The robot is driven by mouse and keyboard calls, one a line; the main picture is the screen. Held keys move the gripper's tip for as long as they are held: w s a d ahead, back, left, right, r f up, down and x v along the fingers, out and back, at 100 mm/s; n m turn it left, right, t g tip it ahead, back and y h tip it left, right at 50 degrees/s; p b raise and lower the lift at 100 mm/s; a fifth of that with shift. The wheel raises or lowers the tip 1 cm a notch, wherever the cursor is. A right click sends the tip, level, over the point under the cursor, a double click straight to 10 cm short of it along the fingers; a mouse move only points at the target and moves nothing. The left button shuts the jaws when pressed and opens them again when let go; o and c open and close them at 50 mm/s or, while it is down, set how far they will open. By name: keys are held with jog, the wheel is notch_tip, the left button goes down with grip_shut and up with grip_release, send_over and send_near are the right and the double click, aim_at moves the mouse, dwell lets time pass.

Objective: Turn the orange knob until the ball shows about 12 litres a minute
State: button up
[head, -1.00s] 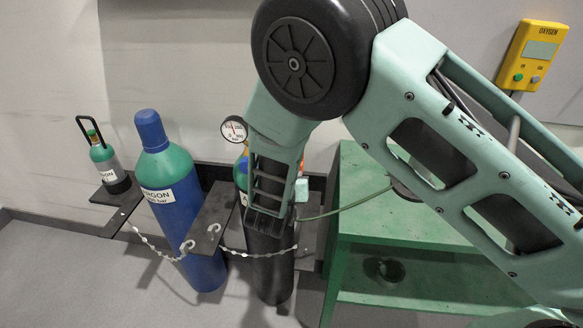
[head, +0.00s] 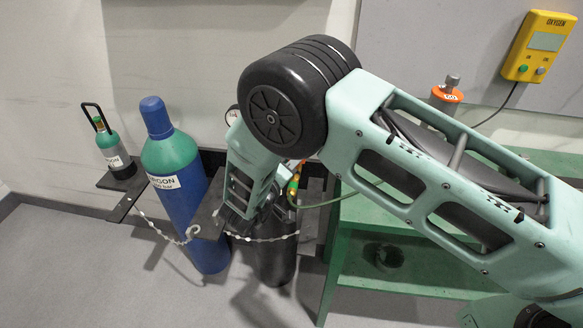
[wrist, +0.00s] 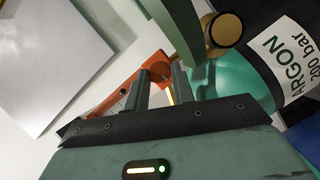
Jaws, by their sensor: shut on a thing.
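My gripper (wrist: 161,72) shows in the wrist view with its two fingers close together on an orange part, which I take for the orange knob (wrist: 155,63). An orange arm stretches from there to the lower left. In the head view my own arm hides the fingers and most of the valve gear on the middle cylinder (head: 274,262). The ball and its scale cannot be made out in either view. A brass round fitting (wrist: 224,30) sits to the right of the fingers, above a green cylinder shoulder with an ARGON 200 bar label (wrist: 285,55).
A blue argon cylinder (head: 183,215) stands chained to the left, with a small green bottle (head: 112,148) on a shelf. A green bench (head: 400,215) is on the right. A yellow oxygen box (head: 537,45) hangs on the wall. A green hose (head: 335,200) runs to the bench.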

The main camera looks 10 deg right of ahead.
jog(key=shift+a+f+n+t+h+b, duration=0.15)
jog(key=shift+n+h+b, duration=0.25)
jog(key=shift+n, duration=0.5)
jog(key=shift+d+f+n+t+h+b, duration=0.1)
jog(key=shift+n+t+h+b, duration=0.25)
jog(key=shift+n, duration=0.55)
jog(key=shift+a, duration=0.1)
jog(key=o, duration=1)
jog(key=shift+r, duration=0.1)
